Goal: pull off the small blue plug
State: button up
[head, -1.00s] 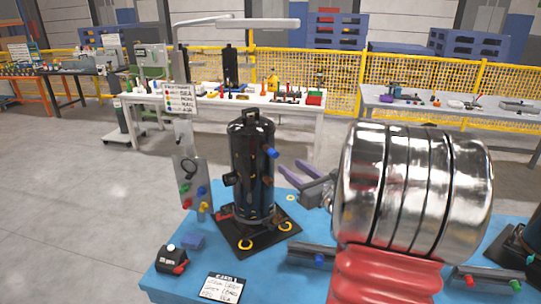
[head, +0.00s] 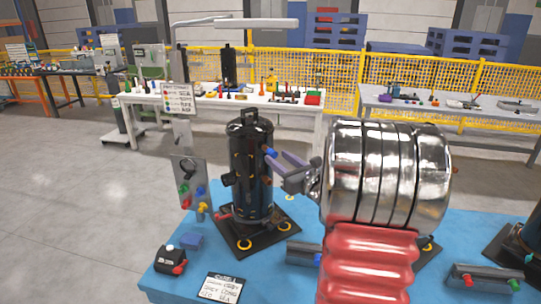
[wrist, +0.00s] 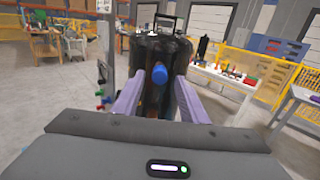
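The small blue plug (head: 270,152) sits on a stub at the upper right side of the black compressor (head: 253,180). In the wrist view the blue plug (wrist: 158,74) faces me in front of the dark compressor body (wrist: 157,46). My gripper (head: 276,166) is open, its two lavender fingers pointing at the compressor beside the plug. In the wrist view the fingers of my gripper (wrist: 159,82) stand left and right of the plug with a gap on each side. Whether the fingertips reach past the plug is hard to tell.
The compressor stands on a dark base plate (head: 282,222) on the blue pallet top (head: 205,262). A grey panel with coloured plugs (head: 190,184) stands to its left. A black box (head: 170,260) and a label card (head: 222,288) lie in front. A white bench (head: 300,112) is behind.

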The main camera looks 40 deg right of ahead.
jog(key=shift+w+d, duration=0.1)
jog(key=shift+w, duration=1.15)
jog(key=shift+c, duration=0.3)
grip_shut()
jog(key=shift+s, duration=0.1)
dwell(0.4)
jog(key=shift+s, duration=0.4)
jog(key=shift+s, duration=0.35)
jog(key=shift+s, duration=0.7)
jog(key=shift+s+a, duration=0.25)
jog(key=shift+s, duration=0.1)
jog(key=shift+s+a, duration=0.1)
jog(key=shift+s, duration=0.9)
